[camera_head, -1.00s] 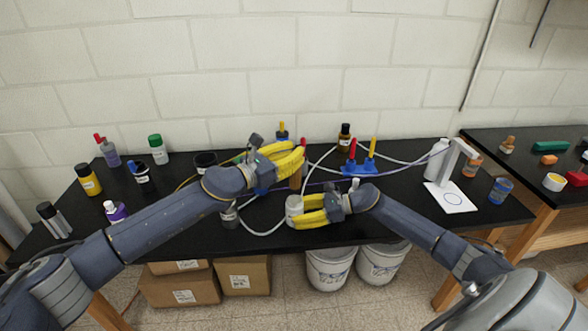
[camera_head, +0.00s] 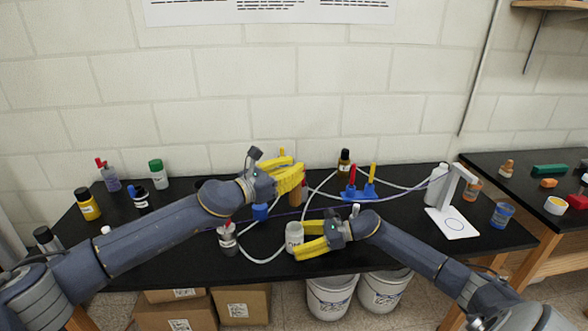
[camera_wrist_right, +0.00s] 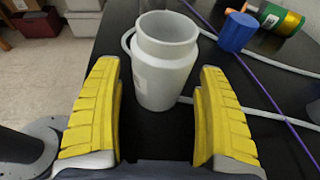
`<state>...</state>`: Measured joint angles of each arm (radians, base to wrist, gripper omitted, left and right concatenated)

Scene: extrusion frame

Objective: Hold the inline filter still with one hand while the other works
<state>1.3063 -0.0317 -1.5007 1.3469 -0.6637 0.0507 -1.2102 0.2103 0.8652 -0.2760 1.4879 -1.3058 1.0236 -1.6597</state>
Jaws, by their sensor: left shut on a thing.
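I cannot tell for sure which thing is the inline filter. My left gripper (camera_head: 290,176) is shut above the bench, left of centre. Its yellow fingers hide most of what they hold. A brown cylinder (camera_head: 296,196) shows just below the fingertips, and a blue piece (camera_head: 260,212) shows below the palm. A blue cylinder also shows in the right wrist view (camera_wrist_right: 238,32). A white open-topped cylinder (camera_head: 293,236) stands upright at my right gripper (camera_head: 308,239). In the right wrist view this white cylinder (camera_wrist_right: 165,65) is just beyond the parted, empty fingers (camera_wrist_right: 160,85).
White tubing (camera_head: 268,260) loops over the black bench, and a purple tube (camera_wrist_right: 265,85) runs past. A blue stand (camera_head: 360,194) with red and yellow pieces is behind my right gripper. Bottles (camera_head: 88,205) stand at left, and a white stand (camera_head: 452,222) at right.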

